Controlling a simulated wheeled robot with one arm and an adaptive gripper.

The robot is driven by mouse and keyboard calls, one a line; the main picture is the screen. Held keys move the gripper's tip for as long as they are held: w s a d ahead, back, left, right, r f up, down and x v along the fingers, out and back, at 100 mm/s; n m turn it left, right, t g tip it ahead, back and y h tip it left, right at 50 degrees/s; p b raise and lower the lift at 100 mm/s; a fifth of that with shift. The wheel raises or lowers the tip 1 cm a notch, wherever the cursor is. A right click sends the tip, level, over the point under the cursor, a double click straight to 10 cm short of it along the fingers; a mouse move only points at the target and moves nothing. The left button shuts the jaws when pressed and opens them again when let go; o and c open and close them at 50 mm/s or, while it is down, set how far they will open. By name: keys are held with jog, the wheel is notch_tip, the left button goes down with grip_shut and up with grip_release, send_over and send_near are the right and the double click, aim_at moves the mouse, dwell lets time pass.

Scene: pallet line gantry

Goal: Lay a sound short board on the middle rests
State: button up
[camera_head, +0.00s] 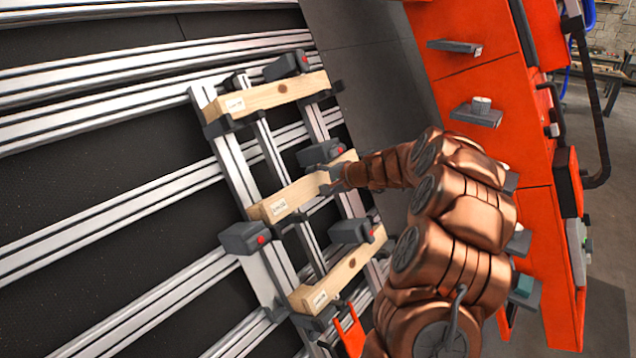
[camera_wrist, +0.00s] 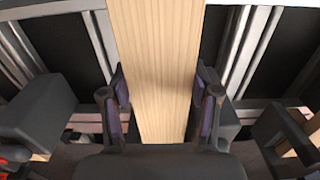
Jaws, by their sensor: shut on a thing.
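My gripper (camera_wrist: 162,108) is shut on a short pale wooden board (camera_wrist: 155,60), with one finger on each side of it in the wrist view. In the head view this board (camera_head: 300,194) lies across the metal frame in the middle position, at or just over the middle rests; the exact gap cannot be told. Its left end bears a white label. My gripper (camera_head: 328,180) is near its right end. A third board (camera_head: 340,281) lies on the lower rests.
Dark clamp blocks with red buttons (camera_head: 245,238) stand along the metal frame (camera_head: 235,160), close beside the boards. Long aluminium rails (camera_head: 110,125) cross the dark bed at the left. An orange cabinet (camera_head: 490,100) with small grey shelves stands at the right.

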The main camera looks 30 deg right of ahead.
jog(key=shift+s+f+b, duration=0.1)
jog(key=shift+f+b, duration=0.15)
jog(key=shift+b, duration=0.15)
dwell(0.4)
jog(key=o, duration=1.4)
jog(key=v, duration=1.2)
